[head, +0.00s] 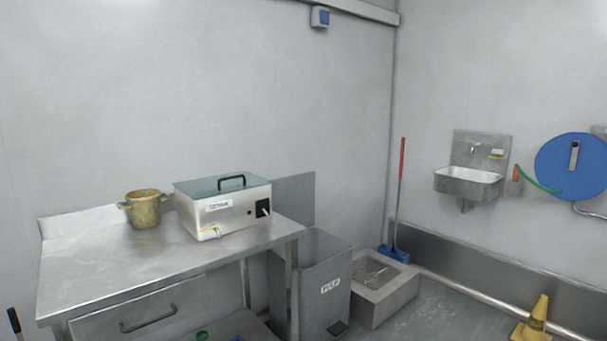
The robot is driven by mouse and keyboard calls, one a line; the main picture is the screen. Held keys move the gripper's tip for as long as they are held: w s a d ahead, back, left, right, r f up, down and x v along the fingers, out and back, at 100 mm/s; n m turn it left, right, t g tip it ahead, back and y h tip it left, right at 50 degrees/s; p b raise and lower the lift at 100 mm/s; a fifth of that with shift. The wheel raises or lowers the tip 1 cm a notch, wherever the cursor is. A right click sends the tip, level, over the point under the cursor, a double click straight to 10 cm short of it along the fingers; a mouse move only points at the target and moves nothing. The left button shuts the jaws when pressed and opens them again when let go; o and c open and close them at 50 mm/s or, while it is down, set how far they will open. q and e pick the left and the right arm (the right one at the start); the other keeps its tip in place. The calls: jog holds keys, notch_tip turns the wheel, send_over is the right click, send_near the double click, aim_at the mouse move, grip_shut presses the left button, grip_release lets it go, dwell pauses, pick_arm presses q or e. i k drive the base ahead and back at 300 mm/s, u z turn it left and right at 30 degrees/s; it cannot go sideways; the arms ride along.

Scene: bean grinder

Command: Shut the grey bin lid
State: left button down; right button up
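The grey bin (325,290) stands on the floor just right of the steel table. It has a white label on its front and a dark pedal-like patch low down. Its top is open and I see into it. A flat grey panel, which looks like its lid (297,195), stands upright behind the bin against the wall. The table and the machine hide part of the bin's left side and of the lid. Neither of my grippers shows in the head view.
The steel table (120,270) carries a stained pot (146,210) and a boxy machine (224,207). Right of the bin are a low floor basin (385,300) and a blue squeegee or broom (394,253). A yellow cone (535,318) stands at lower right. Floor between is clear.

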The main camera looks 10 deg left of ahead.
aim_at(293, 196)
jog(key=z, duration=0.35)
jog(key=i, duration=2.45)
jog(key=u, duration=0.05)
